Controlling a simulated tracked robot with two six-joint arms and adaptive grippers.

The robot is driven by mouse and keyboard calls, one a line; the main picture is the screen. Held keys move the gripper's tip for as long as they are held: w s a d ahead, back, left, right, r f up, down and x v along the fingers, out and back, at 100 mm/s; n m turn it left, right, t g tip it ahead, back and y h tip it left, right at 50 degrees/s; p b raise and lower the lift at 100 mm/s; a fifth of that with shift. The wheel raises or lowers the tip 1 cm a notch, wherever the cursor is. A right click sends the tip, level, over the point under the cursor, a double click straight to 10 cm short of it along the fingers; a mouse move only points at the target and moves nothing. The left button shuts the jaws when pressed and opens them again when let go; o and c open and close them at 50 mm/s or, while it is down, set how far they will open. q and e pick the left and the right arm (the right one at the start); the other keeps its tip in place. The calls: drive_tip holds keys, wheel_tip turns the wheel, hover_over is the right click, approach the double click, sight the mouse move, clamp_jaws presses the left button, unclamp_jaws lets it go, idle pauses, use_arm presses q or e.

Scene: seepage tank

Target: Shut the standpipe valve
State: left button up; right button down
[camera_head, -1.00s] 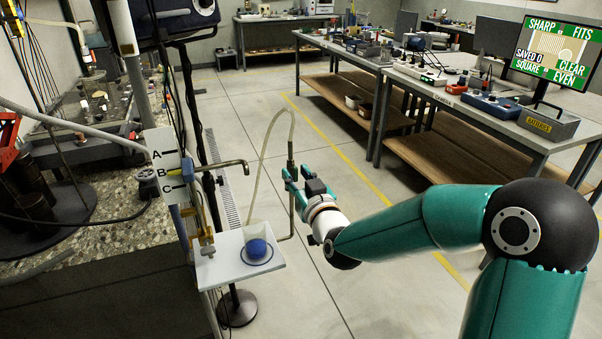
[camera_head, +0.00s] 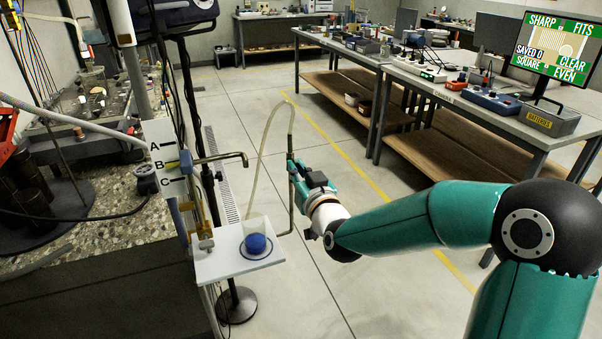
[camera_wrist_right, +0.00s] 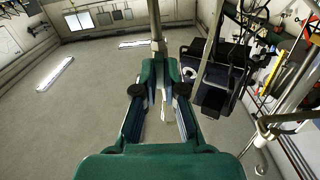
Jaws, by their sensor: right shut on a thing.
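The standpipe board (camera_head: 163,160) with marks A, B and C stands at the left in the head view. In the right wrist view the fingers (camera_wrist_right: 159,68) close around the pipe (camera_wrist_right: 156,30). My left gripper is out of view.
A gravelly tank (camera_head: 100,240) stands at the left. Benches (camera_head: 460,100) with equipment stand at the right. The floor between is free.

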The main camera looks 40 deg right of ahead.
drive_tip(key=shift+d+f+m+b, duration=0.15)
drive_tip(key=shift+m+b, duration=4.45)
drive_tip(key=shift+b, duration=0.1)
drive_tip(key=shift+d+f+m+b, duration=0.1)
drive_tip(key=shift+f+m+b, duration=0.05)
drive_tip(key=shift+m+b, duration=4.5)
drive_tip(key=c, duration=1.3)
unclamp_jaws()
drive_tip(key=shift+o, duration=0.2)
drive_tip(key=shift+s, duration=0.1)
drive_tip(key=v, duration=1.2)
